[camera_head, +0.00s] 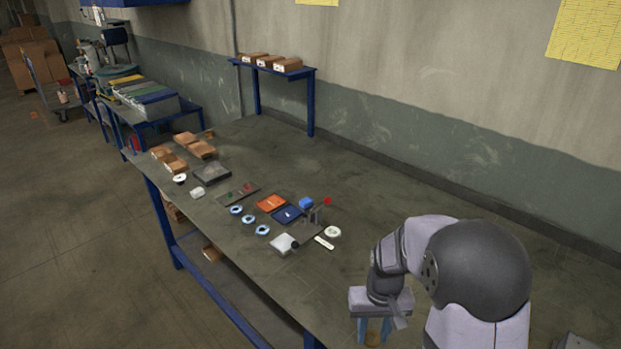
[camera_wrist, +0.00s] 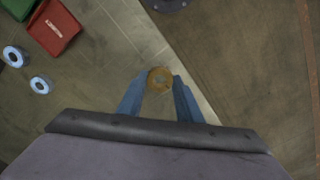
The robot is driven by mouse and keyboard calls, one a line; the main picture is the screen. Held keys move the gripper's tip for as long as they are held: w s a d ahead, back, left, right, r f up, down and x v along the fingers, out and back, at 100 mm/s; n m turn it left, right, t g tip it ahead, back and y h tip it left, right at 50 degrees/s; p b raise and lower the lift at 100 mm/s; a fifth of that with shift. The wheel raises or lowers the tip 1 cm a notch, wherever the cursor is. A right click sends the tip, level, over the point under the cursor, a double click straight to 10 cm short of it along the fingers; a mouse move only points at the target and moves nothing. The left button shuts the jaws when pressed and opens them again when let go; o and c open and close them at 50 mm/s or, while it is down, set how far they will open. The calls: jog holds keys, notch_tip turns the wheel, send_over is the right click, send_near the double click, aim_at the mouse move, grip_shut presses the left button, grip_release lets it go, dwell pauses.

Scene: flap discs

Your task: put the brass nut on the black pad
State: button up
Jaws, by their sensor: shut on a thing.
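My gripper (camera_wrist: 160,88) has blue fingers and is shut on the brass nut (camera_wrist: 160,79), a golden ring-like piece with a hole, held at the fingertips in the wrist view. In the head view my gripper (camera_head: 373,334) is at the bottom, right of centre, near the table's front side, with the nut partly hidden low between the fingers. Its height above the surface cannot be told. Several dark flat pieces lie on the table, among them a dark grey block (camera_head: 211,173) and a flat dark plate (camera_head: 307,231). I cannot tell which is the black pad.
An orange tray (camera_head: 271,203), a blue tray (camera_head: 288,215), several blue-white rings (camera_head: 249,219), a white box (camera_head: 283,244) and a white roll (camera_head: 333,232) crowd mid-table. Cardboard boxes (camera_head: 187,139) sit at the far end. Between the white roll and my gripper the table is clear.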

jog(key=w+d+f+m, duration=0.1)
jog(key=w+d+m, duration=0.1)
jog(key=d, duration=0.8)
jog(key=w+d+m, duration=0.3)
jog(key=d, duration=0.6)
jog(key=s+d+f+m, duration=0.1)
jog(key=s+d, duration=0.1)
jog(key=d, duration=0.5)
jog(key=s+d+f+m, duration=0.1)
jog(key=s+d+m, duration=0.1)
jog(key=d, duration=0.6)
jog(key=s+d+m+p, duration=0.1)
jog(key=s+d+m, duration=0.1)
jog(key=s+d, duration=0.2)
jog(key=shift+s+d+f, duration=0.1)
jog(key=shift+d+f, duration=0.1)
jog(key=shift+d, duration=0.65)
jog(key=shift+s+d+f, duration=0.1)
jog(key=shift+d+f, duration=0.1)
jog(key=shift+d, duration=0.65)
jog(key=shift+f, duration=0.15)
jog(key=shift+f+b, duration=1.5)
jog(key=shift+f, duration=0.65)
jog(key=shift+f+b, duration=0.4)
jog(key=shift+f, duration=0.3)
